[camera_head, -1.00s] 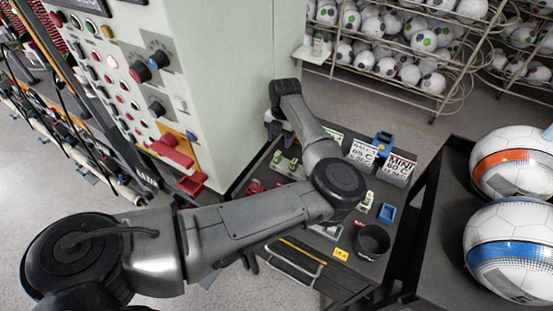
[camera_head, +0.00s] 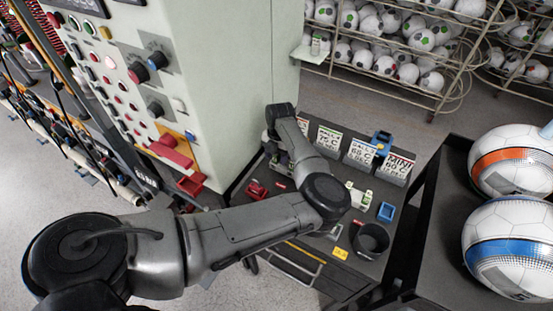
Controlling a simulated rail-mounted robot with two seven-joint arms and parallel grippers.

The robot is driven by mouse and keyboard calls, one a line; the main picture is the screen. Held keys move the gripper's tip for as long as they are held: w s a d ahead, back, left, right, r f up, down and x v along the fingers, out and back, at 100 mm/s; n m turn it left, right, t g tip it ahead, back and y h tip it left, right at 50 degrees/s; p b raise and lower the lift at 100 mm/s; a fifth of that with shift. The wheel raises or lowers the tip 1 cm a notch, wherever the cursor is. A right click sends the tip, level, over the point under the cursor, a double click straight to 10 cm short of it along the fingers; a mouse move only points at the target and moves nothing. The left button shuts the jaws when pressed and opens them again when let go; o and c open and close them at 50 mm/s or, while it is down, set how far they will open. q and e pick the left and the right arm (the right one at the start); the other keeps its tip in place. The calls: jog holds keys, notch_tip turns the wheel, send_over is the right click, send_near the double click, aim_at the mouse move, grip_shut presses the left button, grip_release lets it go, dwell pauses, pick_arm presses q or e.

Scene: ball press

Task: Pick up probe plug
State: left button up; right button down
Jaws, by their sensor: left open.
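Small green-and-white pieces (camera_head: 360,196) stand on the dark work table, right of my left arm's elbow. A small red piece (camera_head: 257,190) lies near the table's left side. I cannot tell which small part is the probe plug. My left arm reaches in from the lower left and bends back over the table. My left gripper (camera_head: 278,159) is open, low over the table's back left part beside the machine cabinet. Its fingers are small and partly hidden by my wrist and forearm. My right gripper is not in view.
Label cards (camera_head: 364,153) stand along the table's back edge. A blue holder (camera_head: 382,140), a blue tray (camera_head: 386,212) and a black cup (camera_head: 370,242) are at the right. The tall control cabinet (camera_head: 230,80) borders the left. Large balls (camera_head: 510,250) rest on the right-hand cart.

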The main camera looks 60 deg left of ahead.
pick_arm(q)
jog(key=shift+c, duration=0.4)
grip_shut()
jog(key=shift+r, duration=0.2)
jog(key=shift+r, duration=0.6)
notch_tip(320, 180, up, 3)
jog(key=shift+f, duration=0.2)
jog(key=s+d+r, duration=0.5)
jog(key=d+r, duration=0.1)
jog(key=d, duration=0.4)
jog(key=shift+d+r, duration=0.2)
jog(key=shift+r, duration=0.2)
